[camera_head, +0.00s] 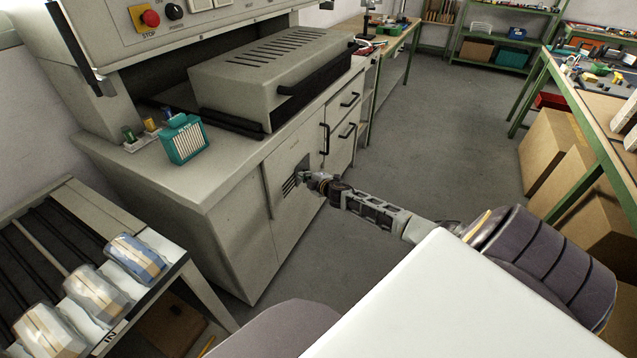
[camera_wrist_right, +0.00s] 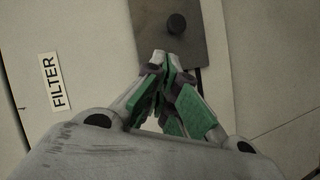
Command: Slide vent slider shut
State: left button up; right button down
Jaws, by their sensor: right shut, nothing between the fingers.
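The vent slider shows in the right wrist view as a brown-grey plate (camera_wrist_right: 150,28) with a dark round knob (camera_wrist_right: 176,24), on the pale panel of the machine's cabinet. In the head view the plate (camera_head: 304,163) is partly hidden behind my right gripper. Dark vent slots (camera_head: 289,184) show beside it, at least partly uncovered. My right gripper (camera_head: 309,178) is at the cabinet front. In the wrist view its green-padded fingers (camera_wrist_right: 167,62) are shut and empty, their tips over the plate's lower part, below the knob in the picture. Whether they touch it I cannot tell.
A FILTER label (camera_wrist_right: 54,82) is on the panel. Black door handles (camera_head: 325,138) stick out right of the vent. A teal filter box (camera_head: 184,139) stands on the machine's ledge. A rack with wrapped packs (camera_head: 92,288) stands at lower left. Grey floor (camera_head: 430,130) is clear beyond my arm.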

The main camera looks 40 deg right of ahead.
pick_arm(q)
jog(key=shift+s+a+f+p, duration=0.3)
jog(key=shift+s+a+f, duration=0.15)
jog(key=shift+f, duration=0.2)
jog(key=shift+s+a+f+p, duration=0.3)
jog(key=shift+a+f, duration=0.2)
jog(key=shift+f, duration=0.2)
jog(key=shift+s+a+f+p, duration=0.3)
jog(key=shift+s+a+f, duration=0.15)
jog(key=shift+f, duration=0.2)
pick_arm(e)
jog(key=v, duration=0.8)
jog(key=shift+s, duration=0.4)
pick_arm(q)
jog(key=shift+s, duration=0.15)
pick_arm(e)
jog(key=shift+r, duration=0.1)
pick_arm(q)
jog(key=shift+s+d, duration=0.1)
